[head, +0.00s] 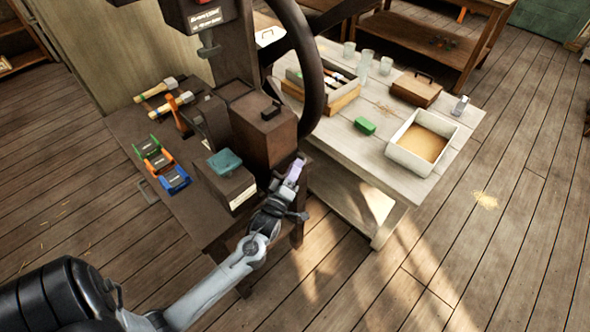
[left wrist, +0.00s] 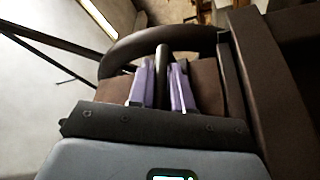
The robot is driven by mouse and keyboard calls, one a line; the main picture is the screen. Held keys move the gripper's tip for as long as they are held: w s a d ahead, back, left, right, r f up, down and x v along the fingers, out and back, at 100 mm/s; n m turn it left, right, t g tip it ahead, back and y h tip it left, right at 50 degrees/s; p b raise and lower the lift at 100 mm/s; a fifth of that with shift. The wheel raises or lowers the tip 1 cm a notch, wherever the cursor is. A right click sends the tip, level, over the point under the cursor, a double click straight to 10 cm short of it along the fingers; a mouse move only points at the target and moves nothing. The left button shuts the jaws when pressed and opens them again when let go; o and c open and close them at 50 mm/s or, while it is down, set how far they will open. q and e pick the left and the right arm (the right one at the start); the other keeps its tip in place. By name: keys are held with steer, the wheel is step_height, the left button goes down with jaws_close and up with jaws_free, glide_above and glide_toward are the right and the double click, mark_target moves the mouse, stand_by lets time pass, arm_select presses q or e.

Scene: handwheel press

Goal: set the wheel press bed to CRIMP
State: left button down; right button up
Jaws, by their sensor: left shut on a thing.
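The wheel press has a large dark handwheel (head: 318,85) standing on edge; its curved rim also shows in the left wrist view (left wrist: 165,40). My left gripper (head: 294,170) is low at the wheel's near side. In the left wrist view its purple fingers (left wrist: 162,92) are closed around a dark upright bar (left wrist: 162,62), seemingly the wheel's handle. The press head (head: 205,18) with a pale label is at the top. Its writing is too small to read, and I cannot make out the bed's setting. My right gripper is not in view.
The press bench holds a teal-topped box (head: 232,185), green, orange and blue pieces (head: 160,165) and wood-handled tools (head: 160,95). The pale table (head: 350,140) to the right carries a tray (head: 420,142), a green block (head: 365,126) and glasses. The floor is open at right.

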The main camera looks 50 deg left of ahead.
arm_select(q)
steer(key=shift+f, duration=0.1)
steer(key=c, duration=1.1)
jaws_free()
steer(key=shift+s, duration=0.1)
steer(key=p+v, duration=0.1)
steer(key=v, duration=0.9)
steer(key=shift+s+d+p, duration=0.2)
steer(key=shift+s+p, duration=0.1)
steer(key=shift+c, duration=0.3)
